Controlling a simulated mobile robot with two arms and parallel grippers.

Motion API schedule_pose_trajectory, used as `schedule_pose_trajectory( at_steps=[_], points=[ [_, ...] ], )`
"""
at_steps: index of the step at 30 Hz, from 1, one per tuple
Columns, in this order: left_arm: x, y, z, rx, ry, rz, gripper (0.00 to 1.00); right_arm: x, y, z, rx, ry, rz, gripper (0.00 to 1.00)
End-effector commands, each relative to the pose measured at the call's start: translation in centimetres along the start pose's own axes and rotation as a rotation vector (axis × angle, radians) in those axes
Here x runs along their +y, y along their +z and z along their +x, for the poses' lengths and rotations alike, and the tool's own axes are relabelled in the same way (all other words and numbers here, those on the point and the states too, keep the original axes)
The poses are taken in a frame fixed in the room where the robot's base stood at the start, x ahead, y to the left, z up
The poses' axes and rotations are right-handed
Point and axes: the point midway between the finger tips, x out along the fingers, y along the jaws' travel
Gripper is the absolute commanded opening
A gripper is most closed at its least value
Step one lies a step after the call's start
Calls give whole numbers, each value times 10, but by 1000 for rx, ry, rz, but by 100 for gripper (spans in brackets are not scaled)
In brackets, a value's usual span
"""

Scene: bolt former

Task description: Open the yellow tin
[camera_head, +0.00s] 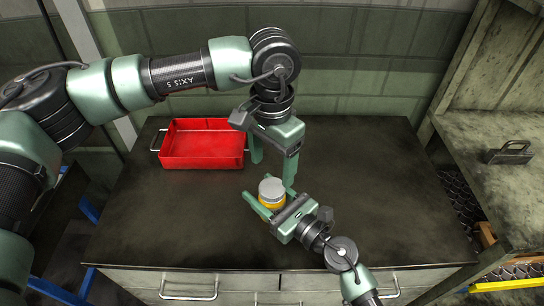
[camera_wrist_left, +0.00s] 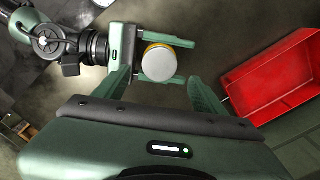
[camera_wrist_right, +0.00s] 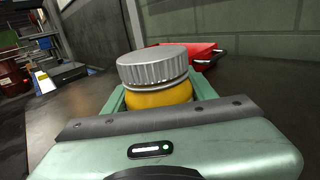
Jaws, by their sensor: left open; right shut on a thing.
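The yellow tin (camera_head: 268,204) with its grey ribbed lid (camera_head: 271,187) stands on the dark table. In the right wrist view the lid (camera_wrist_right: 153,66) sits on top of the yellow body (camera_wrist_right: 158,96), and the tin looks upright. My right gripper (camera_head: 264,202) is shut on the yellow body, below the lid. My left gripper (camera_head: 272,170) points down from behind and above the tin, with its fingers apart and empty. In the left wrist view the round lid (camera_wrist_left: 159,64) shows beyond the open fingertips (camera_wrist_left: 162,75), roughly between them.
A red tray (camera_head: 203,148) with metal handles stands at the back left of the table (camera_head: 390,200). The table's right side is clear. A side bench with a dark handled object (camera_head: 509,154) is at the far right. Drawers are under the table's front edge.

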Motion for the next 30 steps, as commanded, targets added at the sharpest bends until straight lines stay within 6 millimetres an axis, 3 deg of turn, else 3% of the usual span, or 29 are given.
schedule_pose_trajectory(
  at_steps=[6,12,23,26,30],
  points=[
    [0,1,37,-4,2,-3,70,0,0,0,0,0,0,0],
    [0,1,59,-2,2,-4,70,0,0,0,0,0,0,0],
    [0,0,65,0,0,-5,70,0,0,0,0,0,0,0],
    [0,0,65,0,1,-5,48,0,0,0,0,0,0,0],
    [0,0,65,0,0,-5,9,0,0,0,0,0,0,0]
  ],
)
